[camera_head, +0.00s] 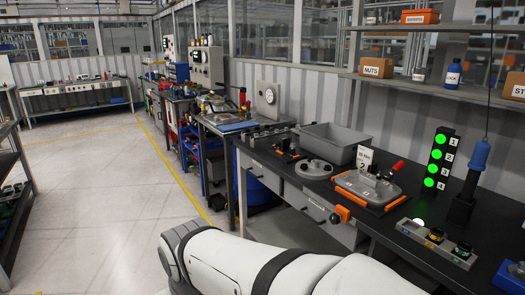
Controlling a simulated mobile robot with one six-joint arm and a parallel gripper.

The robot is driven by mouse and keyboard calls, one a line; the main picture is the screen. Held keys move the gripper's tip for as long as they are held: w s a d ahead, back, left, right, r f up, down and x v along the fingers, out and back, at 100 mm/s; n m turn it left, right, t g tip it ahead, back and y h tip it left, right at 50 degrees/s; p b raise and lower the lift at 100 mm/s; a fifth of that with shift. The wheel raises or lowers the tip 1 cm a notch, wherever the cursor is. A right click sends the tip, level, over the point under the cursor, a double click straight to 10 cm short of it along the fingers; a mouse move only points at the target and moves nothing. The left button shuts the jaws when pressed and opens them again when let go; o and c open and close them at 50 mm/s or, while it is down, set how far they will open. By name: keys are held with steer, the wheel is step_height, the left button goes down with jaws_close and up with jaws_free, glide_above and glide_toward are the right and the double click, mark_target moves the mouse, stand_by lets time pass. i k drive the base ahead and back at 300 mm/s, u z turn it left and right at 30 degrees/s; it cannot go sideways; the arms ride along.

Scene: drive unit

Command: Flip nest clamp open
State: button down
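A grey nest fixture (366,187) sits on the black workbench at the right, with orange bars along its front and side edges. A clamp with a red handle (398,165) stands at its back right. The handle slants up to the right; I cannot tell from here whether the clamp is open or shut. A small white card marked 2 stands behind the nest and hides part of the area. My white arm crosses the bottom of the picture. My gripper is out of view.
On the bench (310,190) are a grey bin (335,142), a round grey disc part (315,169) and a button box (436,241). A stack light with green lamps (437,160) and a hanging blue-handled tool (472,170) stand right of the nest. The floor at left is clear.

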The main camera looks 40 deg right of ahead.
mark_target(400, 165)
steer(key=u, duration=0.05)
steer(key=i, duration=1.9)
steer(key=z, duration=3.3)
steer(key=i, duration=1.1)
steer(key=u, duration=0.05)
